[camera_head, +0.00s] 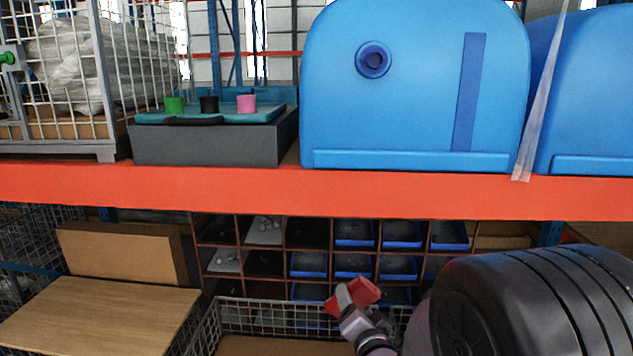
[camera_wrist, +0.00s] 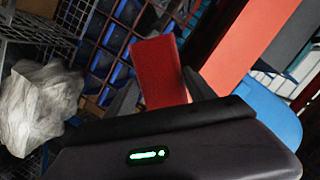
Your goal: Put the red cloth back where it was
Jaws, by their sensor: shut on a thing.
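The red cloth (camera_wrist: 158,72) is held between the two fingers of my gripper (camera_wrist: 160,98) in the wrist view. It looks like a flat red rectangle standing out past the fingertips. In the head view the red cloth (camera_head: 362,292) shows at the end of my gripper (camera_head: 345,298), low in the picture, below the orange beam and in front of the blue bins. My gripper is shut on the cloth and holds it in the air, apart from any surface that I can see.
An orange beam (camera_head: 300,190) crosses above my gripper. On it stand blue tanks (camera_head: 420,90) and a grey box (camera_head: 210,143) with green, black and pink pieces on top. A wire basket (camera_head: 265,315) and a wooden top (camera_head: 100,315) lie lower left. A black ribbed cylinder (camera_head: 540,305) fills the lower right.

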